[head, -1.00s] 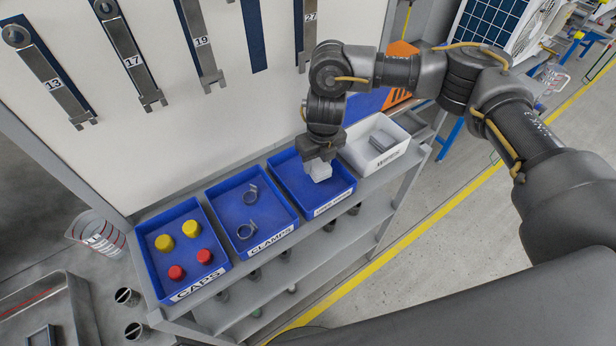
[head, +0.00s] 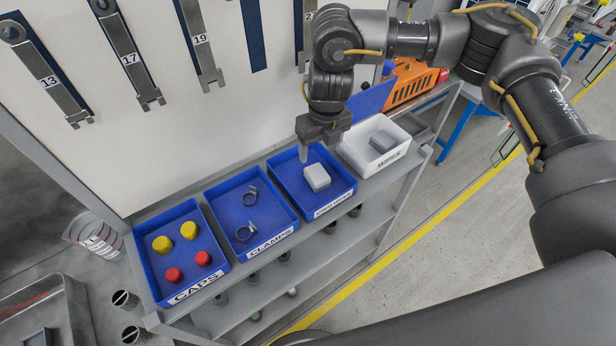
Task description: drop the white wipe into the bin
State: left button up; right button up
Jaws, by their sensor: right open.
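The white wipe (head: 317,177), a small pale block, lies inside the rightmost blue bin (head: 338,203), whose front label is too small to read surely. My right gripper (head: 318,152) is open and empty, just above and behind the wipe, apart from it as far as I can tell. Its arm comes in from the right. A white bin labelled WIPES (head: 365,170) stands to the right of that blue bin and holds a grey block (head: 382,141). My left gripper is not in view.
To the left stand a blue CLAMPS bin (head: 270,244) with two clamps and a blue CAPS bin (head: 195,292) with yellow and red caps. A tool board (head: 150,150) rises behind. An orange unit (head: 413,82) sits beyond the white bin.

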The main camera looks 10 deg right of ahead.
jog(key=r, duration=0.3)
jog(key=r+b, duration=0.1)
jog(key=r, duration=0.1)
jog(key=shift+s, duration=0.25)
jog(key=shift+f, duration=0.1)
